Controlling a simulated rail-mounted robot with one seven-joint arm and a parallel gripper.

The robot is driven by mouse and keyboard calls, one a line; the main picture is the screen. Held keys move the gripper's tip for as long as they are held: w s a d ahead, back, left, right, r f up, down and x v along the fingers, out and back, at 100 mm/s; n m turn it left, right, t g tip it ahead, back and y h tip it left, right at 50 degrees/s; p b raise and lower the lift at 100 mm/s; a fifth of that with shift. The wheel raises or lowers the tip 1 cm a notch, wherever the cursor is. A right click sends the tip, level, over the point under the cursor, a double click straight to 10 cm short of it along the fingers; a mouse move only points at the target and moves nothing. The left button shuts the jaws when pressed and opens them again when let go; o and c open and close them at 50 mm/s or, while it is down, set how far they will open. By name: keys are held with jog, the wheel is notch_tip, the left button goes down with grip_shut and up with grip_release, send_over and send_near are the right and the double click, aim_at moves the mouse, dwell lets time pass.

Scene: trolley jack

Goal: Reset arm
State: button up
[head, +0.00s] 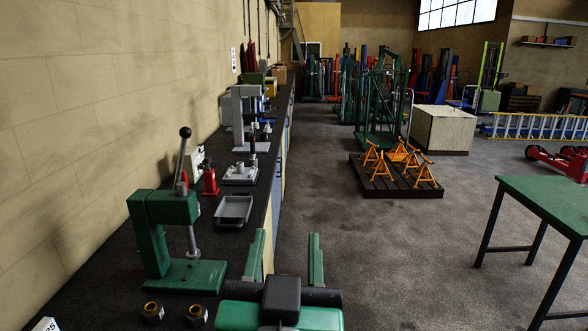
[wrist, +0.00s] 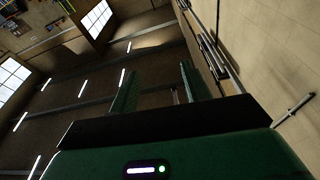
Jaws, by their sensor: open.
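My gripper (head: 285,258) shows at the bottom middle of the head view, with two green fingers spread wide apart and nothing between them. It is in front of the dark workbench's edge, over the aisle side. In the wrist view my gripper (wrist: 158,88) also shows open and empty, with the ceiling, windows and wall behind its fingers. Nothing touches the fingers in either view.
A green arbor press (head: 170,235) stands on the workbench (head: 235,262) left of my gripper, with two nuts (head: 152,311) in front. A grey tray (head: 233,210) lies beyond. A green table (head: 550,205) stands right; orange jack stands (head: 400,158) sit on a pallet. The floor between is clear.

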jog(key=s+d+r+n+t, duration=0.1)
jog(key=s+r+t, duration=0.3)
jog(key=s+r, duration=0.5)
jog(key=s+r+y+p, duration=0.1)
jog(key=s+r+p, duration=0.2)
jog(key=r+p, duration=1.6)
jog(key=shift+r+t+p, duration=0.3)
jog(key=shift+r+p, duration=0.05)
jog(key=shift+p, duration=0.45)
jog(key=shift+a, duration=0.1)
